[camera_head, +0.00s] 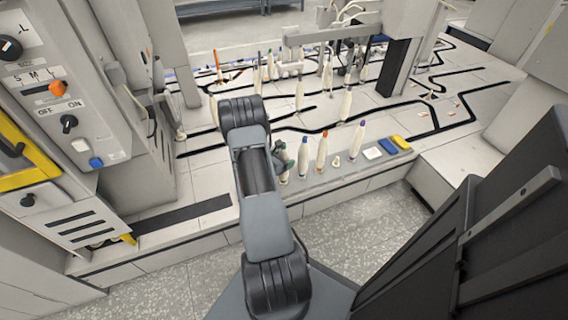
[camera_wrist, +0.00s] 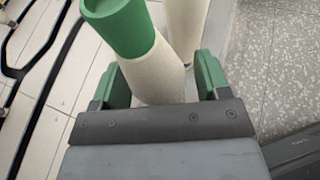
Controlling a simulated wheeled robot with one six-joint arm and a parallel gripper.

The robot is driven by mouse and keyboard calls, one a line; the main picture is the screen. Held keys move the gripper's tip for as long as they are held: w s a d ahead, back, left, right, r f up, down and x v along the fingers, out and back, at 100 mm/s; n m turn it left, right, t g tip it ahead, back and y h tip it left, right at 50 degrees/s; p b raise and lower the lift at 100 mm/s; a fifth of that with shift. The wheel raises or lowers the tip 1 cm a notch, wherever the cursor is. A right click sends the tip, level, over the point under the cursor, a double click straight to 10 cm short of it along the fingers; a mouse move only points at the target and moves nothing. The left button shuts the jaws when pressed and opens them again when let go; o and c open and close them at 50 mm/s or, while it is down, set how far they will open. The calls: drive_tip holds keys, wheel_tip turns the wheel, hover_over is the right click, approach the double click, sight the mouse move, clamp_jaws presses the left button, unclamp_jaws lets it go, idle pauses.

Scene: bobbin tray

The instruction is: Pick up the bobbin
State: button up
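In the wrist view, a bobbin (camera_wrist: 152,80) with a green top and a cream body stands between the two green fingers of my gripper (camera_wrist: 158,70). The fingers are open around it, with a visible gap on the right side; whether the left finger touches it I cannot tell. In the head view, my gripper (camera_head: 279,155) is at the left end of the front row, and the cream body of this bobbin (camera_head: 285,176) shows just below it. Its green top is hard to make out there.
A blue-topped bobbin (camera_head: 303,160) and an orange-topped bobbin (camera_head: 322,153) stand close to the right, and a purple-topped bobbin (camera_head: 357,139) farther right. A control panel (camera_head: 70,110) stands at the left.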

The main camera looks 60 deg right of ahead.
drive_tip(key=c, duration=0.8)
